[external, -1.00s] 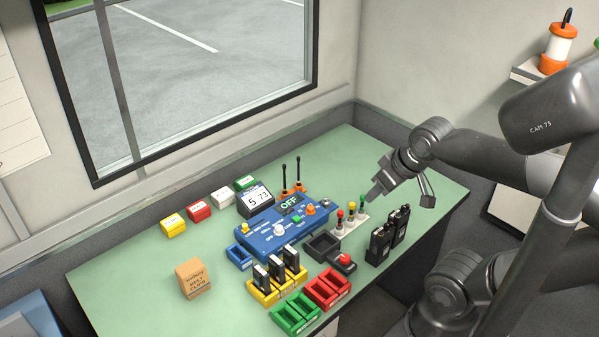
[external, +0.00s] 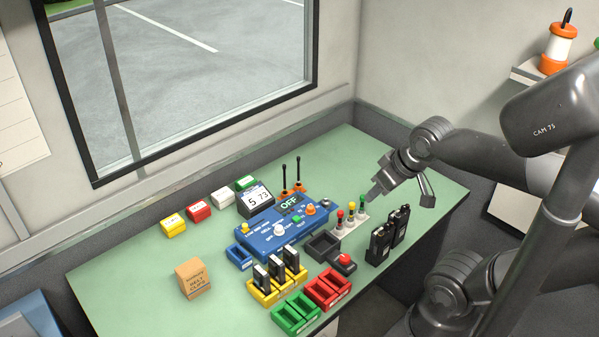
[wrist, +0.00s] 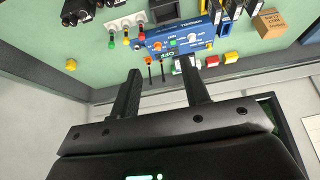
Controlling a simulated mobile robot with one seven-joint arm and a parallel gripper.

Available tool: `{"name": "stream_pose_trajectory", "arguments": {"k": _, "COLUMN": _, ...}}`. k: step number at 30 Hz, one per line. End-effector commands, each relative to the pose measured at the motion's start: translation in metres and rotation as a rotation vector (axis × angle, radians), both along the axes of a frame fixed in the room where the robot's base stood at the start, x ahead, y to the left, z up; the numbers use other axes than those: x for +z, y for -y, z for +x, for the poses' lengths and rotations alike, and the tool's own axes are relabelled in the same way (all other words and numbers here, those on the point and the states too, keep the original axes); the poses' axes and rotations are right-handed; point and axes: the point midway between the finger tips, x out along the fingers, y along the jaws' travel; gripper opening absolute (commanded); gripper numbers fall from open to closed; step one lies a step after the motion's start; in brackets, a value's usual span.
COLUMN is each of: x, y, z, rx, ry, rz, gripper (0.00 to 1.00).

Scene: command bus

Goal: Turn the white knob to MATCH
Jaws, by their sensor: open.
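The white knob (external: 278,229) sits on the front left part of the blue console (external: 262,240). Small labels surround the knob, too small to read, so I cannot tell its setting. A display on the console reads OFF (external: 289,203). In the wrist view the white knob (wrist: 193,39) shows on the blue console (wrist: 172,32), beyond my fingers. My gripper (external: 372,197) is to the right of the console, raised above the table near the lamps. In the wrist view its two fingers (wrist: 163,82) are apart with nothing between them.
Red, yellow and green lamps (external: 350,216) stand between my gripper and the console. Black radios (external: 389,236), a dark tray (external: 323,244) and a red button (external: 345,262) are nearby. Two antennas (external: 292,176) rise behind the console.

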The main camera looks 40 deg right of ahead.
Motion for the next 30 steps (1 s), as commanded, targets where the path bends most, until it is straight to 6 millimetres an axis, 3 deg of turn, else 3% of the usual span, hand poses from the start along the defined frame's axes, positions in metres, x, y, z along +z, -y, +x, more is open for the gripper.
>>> {"name": "stream_pose_trajectory", "arguments": {"k": 5, "x": 0.002, "y": -0.003, "z": 0.017, "rx": 0.047, "ry": -0.036, "rz": -0.016, "gripper": 0.42}}
{"name": "stream_pose_trajectory", "arguments": {"k": 17, "x": -0.011, "y": -0.026, "z": 0.110, "rx": 0.300, "ry": -0.201, "rz": -0.094, "gripper": 0.42}}
{"name": "stream_pose_trajectory", "arguments": {"k": 23, "x": -0.033, "y": -0.042, "z": 0.157, "rx": 0.434, "ry": -0.281, "rz": -0.128, "gripper": 0.42}}
{"name": "stream_pose_trajectory", "arguments": {"k": 30, "x": -0.075, "y": -0.064, "z": 0.211, "rx": 0.597, "ry": -0.376, "rz": -0.162, "gripper": 0.42}}
